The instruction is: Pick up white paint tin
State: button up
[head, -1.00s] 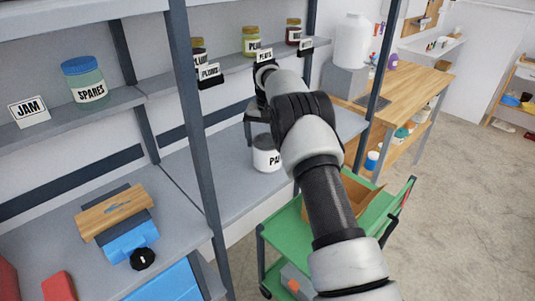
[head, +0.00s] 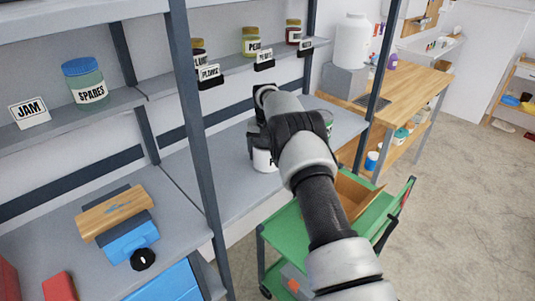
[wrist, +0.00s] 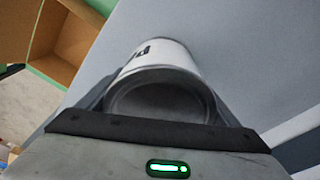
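The white paint tin (head: 264,160) stands on the middle grey shelf, with black lettering on its side. My arm covers much of it in the head view. In the wrist view the tin (wrist: 158,68) lies straight ahead, its round end facing me. My gripper (wrist: 158,105) has one dark finger on each side of the tin, close against its edges. I cannot tell whether the fingers press on it. The fingertips are hidden behind the tin in the wrist view and by my arm in the head view.
A green trolley (head: 285,240) with an open cardboard box (head: 352,195) stands below and right of the shelf. A dark shelf post (head: 195,140) rises left of the tin. Jars (head: 250,42) and label cards (head: 264,60) line the shelf above. Another container (head: 326,116) shows partly behind my arm.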

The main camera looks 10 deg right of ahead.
jog(key=c, duration=1.1)
jog(key=shift+w+r, duration=0.1)
jog(key=shift+r, duration=0.05)
jog(key=shift+c, duration=0.7)
